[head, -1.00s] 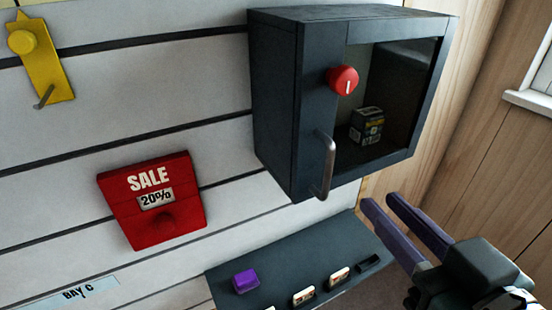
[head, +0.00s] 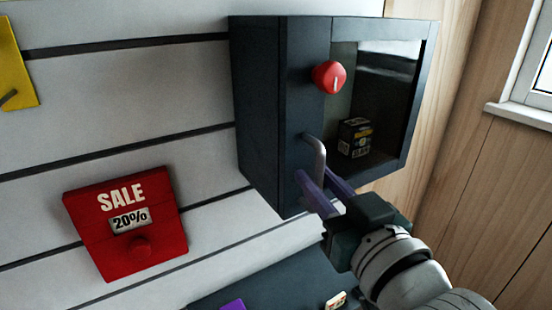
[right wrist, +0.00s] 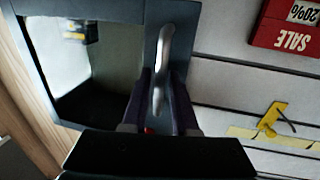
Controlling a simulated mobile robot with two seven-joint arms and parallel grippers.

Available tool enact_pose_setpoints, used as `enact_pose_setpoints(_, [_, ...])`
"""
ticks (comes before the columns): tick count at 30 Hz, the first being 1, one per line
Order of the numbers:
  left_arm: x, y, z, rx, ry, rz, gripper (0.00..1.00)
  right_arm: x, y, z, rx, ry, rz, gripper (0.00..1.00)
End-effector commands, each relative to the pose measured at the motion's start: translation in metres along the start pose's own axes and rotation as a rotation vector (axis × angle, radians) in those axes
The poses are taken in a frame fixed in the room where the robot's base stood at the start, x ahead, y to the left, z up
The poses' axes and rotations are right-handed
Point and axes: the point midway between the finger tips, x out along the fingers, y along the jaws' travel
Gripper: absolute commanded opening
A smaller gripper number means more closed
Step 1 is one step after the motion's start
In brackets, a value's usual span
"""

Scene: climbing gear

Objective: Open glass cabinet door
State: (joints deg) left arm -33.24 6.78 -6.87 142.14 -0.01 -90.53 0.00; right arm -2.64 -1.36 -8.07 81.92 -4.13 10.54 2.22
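The dark grey cabinet (head: 262,110) hangs on the slatted wall, and its glass door (head: 388,100) is shut. A silver bar handle (head: 319,152) stands upright on the left of the door, below a red knob (head: 329,77). My right gripper (head: 314,178) is at the handle's lower part, with its purple fingers apart. In the right wrist view the handle (right wrist: 163,62) runs between the two fingers of the gripper (right wrist: 161,90); I cannot tell whether either touches it. My left gripper is out of view.
A small dark box (head: 354,137) sits inside the cabinet behind the glass. A red SALE sign (head: 125,220) is on the wall at left. A dark shelf (head: 275,280) lies below the cabinet. Wood panelling and a window (head: 541,75) are at right.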

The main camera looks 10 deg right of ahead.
Motion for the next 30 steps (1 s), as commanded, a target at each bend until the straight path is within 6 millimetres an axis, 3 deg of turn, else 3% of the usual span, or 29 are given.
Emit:
enact_pose_setpoints(9, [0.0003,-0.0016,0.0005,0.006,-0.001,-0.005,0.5,0.0026,0.0001,0.0002,0.0,-0.001,0.0,0.26])
enact_pose_setpoints(16, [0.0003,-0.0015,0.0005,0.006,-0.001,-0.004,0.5,0.0024,0.0001,0.0002,0.0,-0.001,0.0,0.0])
enact_pose_setpoints(30, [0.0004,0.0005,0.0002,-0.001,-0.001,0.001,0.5,0.0023,0.0001,0.0001,0.0,0.0,0.0,0.0])
